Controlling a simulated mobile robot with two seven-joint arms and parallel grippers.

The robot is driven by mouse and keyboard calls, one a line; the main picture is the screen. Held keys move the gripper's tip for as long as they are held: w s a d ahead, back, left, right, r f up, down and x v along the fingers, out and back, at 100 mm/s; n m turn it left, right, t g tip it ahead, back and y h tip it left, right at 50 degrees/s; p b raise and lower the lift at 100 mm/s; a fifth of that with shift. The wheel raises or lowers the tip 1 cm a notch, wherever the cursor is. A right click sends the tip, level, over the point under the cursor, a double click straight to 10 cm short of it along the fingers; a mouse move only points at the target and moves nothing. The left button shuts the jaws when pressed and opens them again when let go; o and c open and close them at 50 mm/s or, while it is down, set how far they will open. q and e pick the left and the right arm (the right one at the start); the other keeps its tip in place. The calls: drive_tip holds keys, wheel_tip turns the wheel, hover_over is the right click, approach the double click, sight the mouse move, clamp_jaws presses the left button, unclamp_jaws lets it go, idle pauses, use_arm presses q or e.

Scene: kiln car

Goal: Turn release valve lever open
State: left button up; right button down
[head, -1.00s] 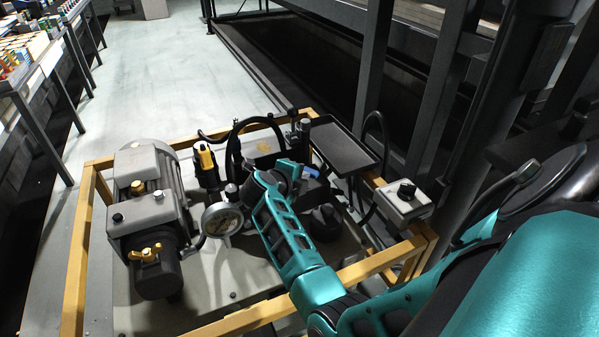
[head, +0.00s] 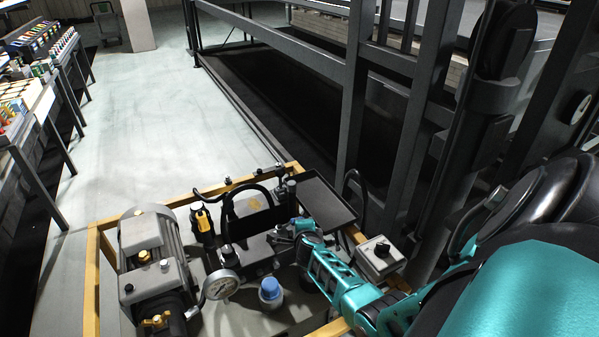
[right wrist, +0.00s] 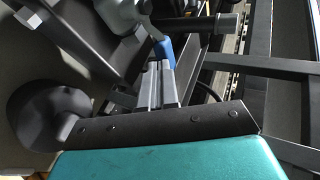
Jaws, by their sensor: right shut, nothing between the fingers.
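My right arm reaches from the right over the pump unit, and its gripper (head: 282,236) is beside the valve block. In the right wrist view its fingers (right wrist: 156,88) are together and empty. A blue sleeve-like part (right wrist: 163,49), possibly the lever's grip, is just beyond the fingertips; I cannot tell whether they touch. In the head view the gripper and wrist cover much of that spot. A blue-capped knob (head: 270,288) stands upright in front of the block, right of the pressure gauge (head: 222,284). My left gripper is out of view.
A yellow frame (head: 92,275) surrounds the pump unit, with a grey motor (head: 152,245) at left. A dark tray (head: 322,200) and a grey switch box (head: 379,258) are at right. Dark steel posts (head: 352,110) rise behind. The floor (head: 145,120) beyond is clear.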

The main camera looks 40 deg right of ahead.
drive_tip(key=shift+w+d, duration=0.3)
drive_tip(key=shift+d, duration=0.3)
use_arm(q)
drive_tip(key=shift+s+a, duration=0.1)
use_arm(e)
drive_tip(key=shift+d+r, duration=0.15)
drive_tip(key=shift+d, duration=0.1)
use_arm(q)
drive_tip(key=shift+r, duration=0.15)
